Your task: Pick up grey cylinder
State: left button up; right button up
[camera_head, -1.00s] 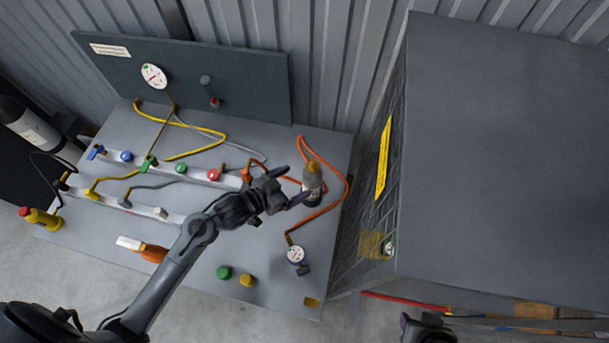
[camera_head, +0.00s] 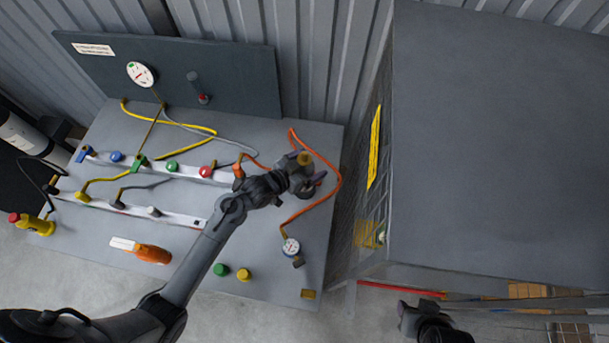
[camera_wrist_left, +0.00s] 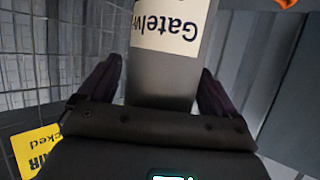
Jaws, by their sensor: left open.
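The grey cylinder (camera_head: 305,159) stands near the right side of the grey bench, inside a loop of orange hose; I see mainly its tan top in the head view, as my gripper hides much of the rest. In the left wrist view the cylinder (camera_wrist_left: 160,83) has a cream label with dark lettering and lies between the two fingers. My left gripper (camera_head: 309,172) is open around it, with a visible gap beside the right finger in the wrist view. My right gripper (camera_head: 408,318) is at the bottom right of the head view, away from the bench; its jaws are unclear.
A pressure gauge (camera_head: 291,247) sits in front of the cylinder, at the hose end. Green (camera_head: 220,269) and yellow (camera_head: 244,275) knobs and an orange-handled tool (camera_head: 152,254) lie nearer. A large grey cabinet (camera_head: 490,150) with mesh sides stands close on the right.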

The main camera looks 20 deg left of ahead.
pick_arm(q)
grip_shut()
jog(key=shift+r, duration=0.2)
dwell(0.6)
